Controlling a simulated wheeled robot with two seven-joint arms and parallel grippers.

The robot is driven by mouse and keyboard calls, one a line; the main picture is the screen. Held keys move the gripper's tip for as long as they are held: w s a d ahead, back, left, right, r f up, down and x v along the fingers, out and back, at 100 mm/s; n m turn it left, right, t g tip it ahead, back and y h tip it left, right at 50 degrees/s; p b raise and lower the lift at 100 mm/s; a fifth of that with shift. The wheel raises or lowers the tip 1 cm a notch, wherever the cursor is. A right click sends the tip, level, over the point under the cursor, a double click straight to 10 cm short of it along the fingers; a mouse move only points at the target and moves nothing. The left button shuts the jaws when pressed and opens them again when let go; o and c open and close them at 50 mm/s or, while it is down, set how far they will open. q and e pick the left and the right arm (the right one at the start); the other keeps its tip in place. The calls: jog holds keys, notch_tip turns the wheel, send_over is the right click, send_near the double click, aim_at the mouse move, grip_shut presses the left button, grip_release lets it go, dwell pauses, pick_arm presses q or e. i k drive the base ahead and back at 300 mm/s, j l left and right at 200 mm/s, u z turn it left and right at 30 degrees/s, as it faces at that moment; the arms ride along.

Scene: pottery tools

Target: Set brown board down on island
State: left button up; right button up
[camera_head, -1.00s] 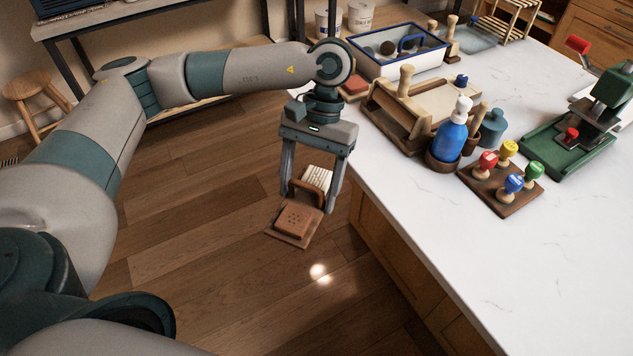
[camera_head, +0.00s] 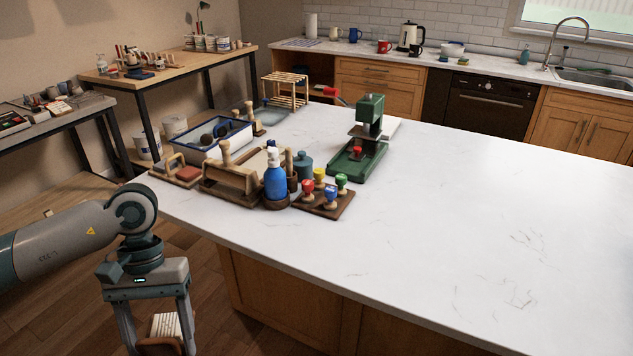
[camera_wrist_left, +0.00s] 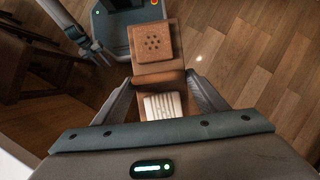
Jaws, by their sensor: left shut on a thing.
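My left gripper (camera_head: 158,340) is shut on the brown board, low at the left of the head view and off to the left of the island. The board shows more fully in the left wrist view (camera_wrist_left: 137,52), between the fingers. It carries a brown block with dark holes (camera_wrist_left: 153,42), a brown upright piece (camera_wrist_left: 158,77) at the grip and a cream ribbed piece (camera_wrist_left: 163,106). Wooden floor lies beneath it. In the head view most of the board is cut off by the bottom edge. The island (camera_head: 440,220) has a white marbled top. My right gripper is out of view.
The island's left end holds a blue-rimmed tray (camera_head: 190,152), a wooden rack (camera_head: 222,192), a blue bottle (camera_head: 276,182), a board of coloured stamps (camera_head: 338,207), a small brown handled piece (camera_head: 187,173) and a green press (camera_head: 362,150). The island's middle and right are clear.

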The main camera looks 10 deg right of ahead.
aim_at(497, 220)
jog(key=k, duration=0.65)
jog(key=z, duration=2.8)
jog(key=k+j, duration=0.2)
jog(key=j, duration=0.15)
jog(key=k+j, duration=0.2)
jog(key=j, duration=0.2)
jog(key=k+j, duration=0.2)
jog(key=j, duration=0.15)
jog(key=k+j, duration=0.15)
jog(key=j, duration=0.25)
jog(key=k+j, duration=0.2)
jog(key=j, duration=0.15)
jog(key=k+j, duration=0.2)
jog(key=j, duration=0.2)
